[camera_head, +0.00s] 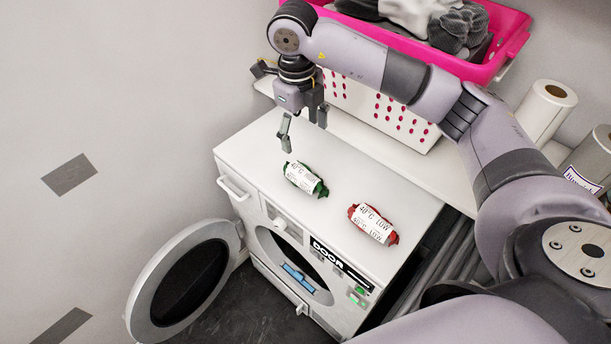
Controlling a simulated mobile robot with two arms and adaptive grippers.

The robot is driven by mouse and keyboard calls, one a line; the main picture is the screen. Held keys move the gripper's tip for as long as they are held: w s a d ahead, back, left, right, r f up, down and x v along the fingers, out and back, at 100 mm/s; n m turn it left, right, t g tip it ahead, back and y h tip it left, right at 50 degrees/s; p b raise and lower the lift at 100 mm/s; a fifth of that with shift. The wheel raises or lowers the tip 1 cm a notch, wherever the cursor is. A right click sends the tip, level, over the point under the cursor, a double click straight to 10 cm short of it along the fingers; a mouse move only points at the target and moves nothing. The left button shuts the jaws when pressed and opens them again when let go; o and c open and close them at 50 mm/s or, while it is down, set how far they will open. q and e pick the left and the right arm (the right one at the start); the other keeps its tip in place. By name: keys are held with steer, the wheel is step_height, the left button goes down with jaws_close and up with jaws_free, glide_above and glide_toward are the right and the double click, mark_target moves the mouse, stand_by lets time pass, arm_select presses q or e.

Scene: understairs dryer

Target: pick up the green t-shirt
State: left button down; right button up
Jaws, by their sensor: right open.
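The green t-shirt (320,188) is rolled up with a white label band around it reading 40°C. It lies on the left part of the white dryer's top (270,155). My right gripper (302,137) is open, fingers pointing down, just behind the green t-shirt. Nothing shows between its fingers, and it looks apart from the roll. My left gripper is not in view.
A red rolled garment (373,224) with a similar label lies right of the green one. The dryer door (185,280) hangs open at the left, and something blue (298,277) shows in the opening. A pink basket (512,30) of laundry and paper rolls (545,108) stand behind.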

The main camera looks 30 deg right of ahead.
mark_target(305, 170)
steer(key=f+p, duration=0.1)
steer(key=f, duration=0.2)
steer(key=f+p, duration=0.1)
steer(key=f, duration=0.3)
steer(key=f+p, duration=0.1)
steer(key=f, duration=0.2)
steer(key=shift+w+d+f, duration=0.1)
steer(key=shift+d+f, duration=0.25)
steer(key=shift+w+f+p, duration=0.1)
steer(key=shift+f+p, duration=0.2)
steer(key=shift+f, duration=0.2)
steer(key=f, duration=0.2)
steer(key=f+p, duration=0.1)
steer(key=shift+w+d+f+p, duration=0.15)
steer(key=shift+w+f+p, duration=0.05)
steer(key=shift+f+p, duration=0.15)
steer(key=shift+f, duration=0.45)
steer(key=c, duration=1.3)
steer(key=shift+r, duration=0.1)
step_height(305, 170, up, 20)
steer(key=b, duration=0.4)
steer(key=shift+b, duration=0.4)
